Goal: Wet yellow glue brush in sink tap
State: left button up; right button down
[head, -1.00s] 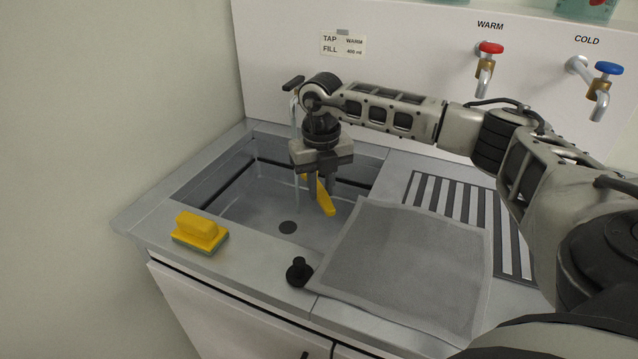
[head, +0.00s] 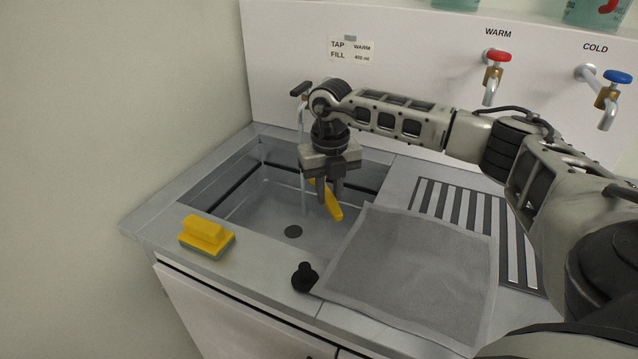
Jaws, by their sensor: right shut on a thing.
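My right gripper (head: 329,190) points down over the sink basin (head: 262,212). It is shut on the yellow glue brush (head: 334,205), whose yellow part slants down to the right below the fingers. The brush's other end is mostly hidden by the gripper. The sink tap (head: 300,90) stands behind the gripper with its dark lever showing. A thin pale stream of water (head: 302,125) seems to fall from it just left of the gripper. Whether the water touches the brush I cannot tell. My left gripper is not in view.
A yellow and green sponge block (head: 206,235) sits on the sink's front-left rim. A black plug (head: 304,277) stands on the front rim. A grey cloth (head: 410,265) covers the counter beside a slotted drainer (head: 470,215). Warm (head: 497,57) and cold taps (head: 617,78) are on the back wall.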

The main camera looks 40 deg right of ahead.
jog(key=shift+a, duration=0.2)
jog(key=shift+d, duration=0.1)
jog(key=shift+d, duration=0.55)
jog(key=shift+a, duration=0.15)
jog(key=shift+a, duration=0.5)
jog(key=shift+d, duration=0.1)
jog(key=shift+d+p, duration=0.3)
jog(key=shift+d, duration=0.25)
jog(key=shift+a, duration=0.15)
jog(key=shift+a, duration=0.5)
